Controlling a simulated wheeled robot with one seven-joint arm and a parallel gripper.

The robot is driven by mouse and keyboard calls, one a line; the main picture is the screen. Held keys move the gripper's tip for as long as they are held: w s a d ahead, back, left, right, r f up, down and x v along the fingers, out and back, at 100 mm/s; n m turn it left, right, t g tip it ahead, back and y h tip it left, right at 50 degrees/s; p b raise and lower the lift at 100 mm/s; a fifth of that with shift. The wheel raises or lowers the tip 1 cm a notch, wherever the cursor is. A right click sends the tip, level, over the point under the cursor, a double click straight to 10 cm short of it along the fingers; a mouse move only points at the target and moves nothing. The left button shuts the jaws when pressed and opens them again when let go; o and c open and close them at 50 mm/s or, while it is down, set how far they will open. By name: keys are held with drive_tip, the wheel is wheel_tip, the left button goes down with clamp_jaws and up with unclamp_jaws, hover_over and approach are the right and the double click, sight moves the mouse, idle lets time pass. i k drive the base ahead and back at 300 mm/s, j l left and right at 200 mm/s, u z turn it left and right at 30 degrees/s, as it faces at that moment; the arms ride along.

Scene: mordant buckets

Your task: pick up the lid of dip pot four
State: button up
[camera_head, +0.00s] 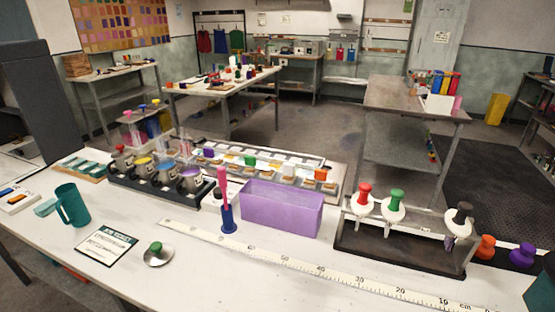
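A row of small metal pots (167,177) sits in a black tray at the left middle of the table. Yellow, blue and purple show at the tops of some pots, and a red knob shows at the left end. The pot markings are too small to read, so I cannot tell which is dip pot four. A round metal lid with a green knob (157,254) lies flat on the table near the front. White discs with red (364,203), green (393,206) and dark (459,222) knobs stand in a dark rack at the right. My gripper is not in view.
A purple bin (281,209), a blue holder with a pink-handled tool (228,217) and a teal mug (74,204) stand on the table. A long ruler (310,266) and a card (107,245) lie near the front.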

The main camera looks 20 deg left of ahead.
sight(158, 253)
drive_tip(key=k+j+u, duration=0.1)
drive_tip(key=k+u, duration=0.15)
drive_tip(key=u, duration=0.25)
drive_tip(key=k+j+u, duration=0.15)
drive_tip(key=u, duration=0.35)
drive_tip(key=k+j+u, duration=0.25)
drive_tip(key=u, duration=0.25)
drive_tip(key=i+j+z, duration=0.1)
drive_tip(key=i+j, duration=0.35)
drive_tip(key=j, duration=0.25)
drive_tip(key=i+j+z, duration=0.15)
drive_tip(key=i+j, duration=0.3)
drive_tip(key=j, duration=0.25)
drive_tip(key=i+j+z, duration=0.15)
drive_tip(key=j, duration=0.25)
drive_tip(key=i, duration=0.05)
